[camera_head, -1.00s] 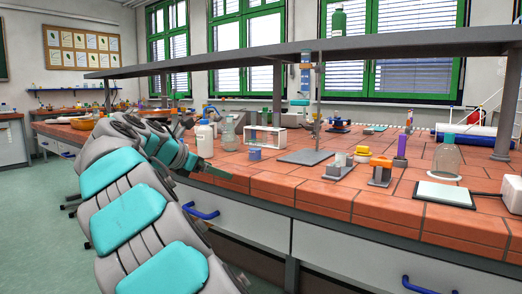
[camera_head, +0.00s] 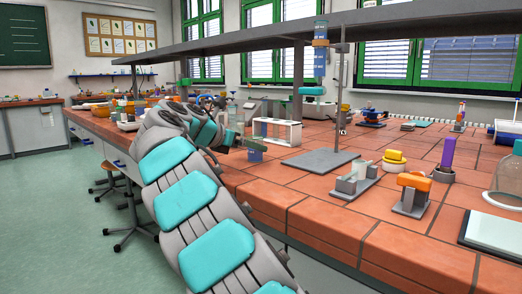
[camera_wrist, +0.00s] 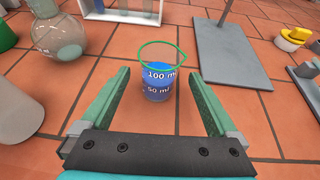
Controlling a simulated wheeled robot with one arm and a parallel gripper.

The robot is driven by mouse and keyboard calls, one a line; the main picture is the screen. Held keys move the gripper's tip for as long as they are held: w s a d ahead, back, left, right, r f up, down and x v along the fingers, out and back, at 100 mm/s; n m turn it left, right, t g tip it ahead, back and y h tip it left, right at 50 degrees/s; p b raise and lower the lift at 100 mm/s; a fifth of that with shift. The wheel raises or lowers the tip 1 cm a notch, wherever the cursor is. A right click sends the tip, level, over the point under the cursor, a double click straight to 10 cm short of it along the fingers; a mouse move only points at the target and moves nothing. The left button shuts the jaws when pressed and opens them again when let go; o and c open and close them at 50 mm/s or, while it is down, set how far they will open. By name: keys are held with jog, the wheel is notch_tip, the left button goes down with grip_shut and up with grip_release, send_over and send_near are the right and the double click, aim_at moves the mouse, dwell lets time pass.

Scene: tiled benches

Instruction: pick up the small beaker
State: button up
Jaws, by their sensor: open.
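The small beaker (camera_wrist: 158,88) stands upright on the tiled bench in the wrist view. It has a green rim, blue contents and white marks reading 100 ml and 50 ml. My gripper (camera_wrist: 159,76) is open, with one green finger on each side of the beaker and visible gaps to it. The beaker appears between the fingers, toward their tips.
A round glass flask (camera_wrist: 58,35) and a whitish vessel (camera_wrist: 18,108) stand left of the beaker. A grey stand base (camera_wrist: 232,52) lies to the right. A white rack (camera_head: 278,131) is behind. Bare tiles surround the beaker closely.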

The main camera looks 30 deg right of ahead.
jog(key=x, duration=0.6)
jog(key=shift+w+d+f, duration=0.15)
jog(key=shift+d, duration=0.05)
jog(key=shift+c, duration=0.2)
grip_shut()
dwell(0.4)
